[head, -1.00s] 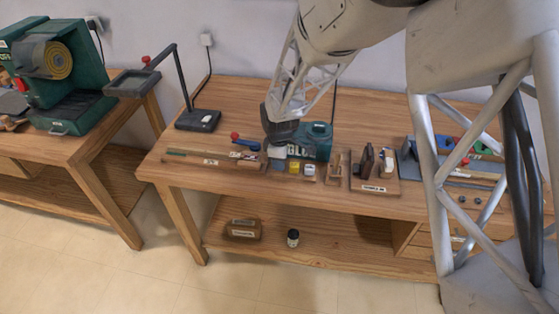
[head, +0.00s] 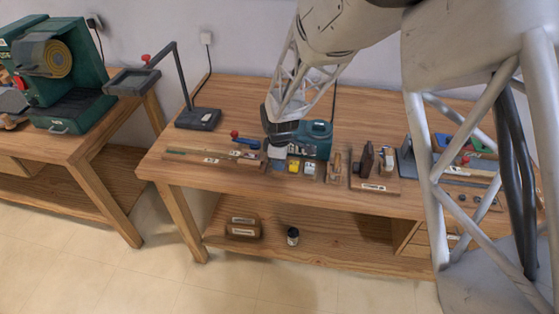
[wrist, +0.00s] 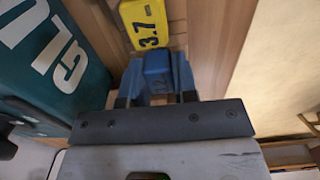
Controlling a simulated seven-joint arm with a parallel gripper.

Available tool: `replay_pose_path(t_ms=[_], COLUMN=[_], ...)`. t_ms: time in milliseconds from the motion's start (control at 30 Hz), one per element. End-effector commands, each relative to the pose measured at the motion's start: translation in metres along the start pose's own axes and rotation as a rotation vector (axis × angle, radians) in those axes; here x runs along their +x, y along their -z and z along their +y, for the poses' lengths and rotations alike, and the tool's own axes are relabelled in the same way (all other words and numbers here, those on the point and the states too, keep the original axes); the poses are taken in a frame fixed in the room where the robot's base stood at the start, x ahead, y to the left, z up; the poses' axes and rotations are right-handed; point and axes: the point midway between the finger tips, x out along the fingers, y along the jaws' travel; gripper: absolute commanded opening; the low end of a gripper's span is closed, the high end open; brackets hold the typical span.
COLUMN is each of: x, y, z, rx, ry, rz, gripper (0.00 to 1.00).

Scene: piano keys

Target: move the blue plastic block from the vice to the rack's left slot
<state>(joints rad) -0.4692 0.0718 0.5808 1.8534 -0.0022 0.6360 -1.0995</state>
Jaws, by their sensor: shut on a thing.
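The blue plastic block (wrist: 157,75) is between the two fingers of my gripper (wrist: 156,88) in the wrist view. My gripper is shut on it. In the head view my gripper (head: 277,158) is low over the front of the middle bench, with the blue block (head: 278,168) small at its tip. A yellow block (wrist: 146,25) marked 3.7 is just beyond the blue block. The yellow block also shows in the head view (head: 294,167), with a pale block to its right. I cannot tell the vice or the rack's slots clearly at this size.
A teal case (wrist: 45,55) with white letters is close on the left in the wrist view; it stands behind the blocks in the head view (head: 318,137). A blue tool with a red end (head: 245,140) lies to the left. A wooden board (head: 375,185) carries upright items to the right.

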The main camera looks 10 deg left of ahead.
Motion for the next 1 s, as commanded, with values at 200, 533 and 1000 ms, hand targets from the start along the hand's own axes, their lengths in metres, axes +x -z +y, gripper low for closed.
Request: replay_pose_path(t_ms=[200,533,1000], x=[0.0019,0.0026,0.0026], y=[0.0,0.0,0.0], z=[0.0,0.0,0.0001], rx=[0.0,0.0,0.0], ry=[0.0,0.0,0.0], rz=[0.0,0.0,0.0], gripper=[0.04,0.04,0.56])
